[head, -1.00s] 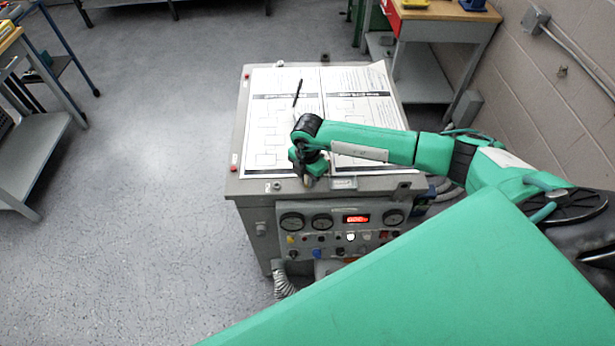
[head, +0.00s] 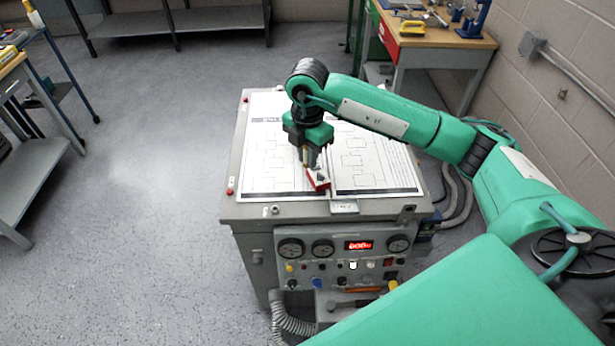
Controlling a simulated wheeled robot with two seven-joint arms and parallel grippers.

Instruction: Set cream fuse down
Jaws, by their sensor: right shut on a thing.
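My right gripper (head: 309,160) points down over the front middle of the paper-covered cabinet top. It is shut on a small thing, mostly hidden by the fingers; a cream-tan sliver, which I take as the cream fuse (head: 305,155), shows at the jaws. A small red piece with pale marks (head: 319,180) is right below the fingertips, tilted, over the sheets. I cannot tell whether it touches the fingers or the paper. My left gripper is not in view.
Printed sheets (head: 262,165) cover most of the grey cabinet top (head: 235,208). A panel with dials and a red display (head: 358,245) is on its front. A wooden bench (head: 440,35) stands back right.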

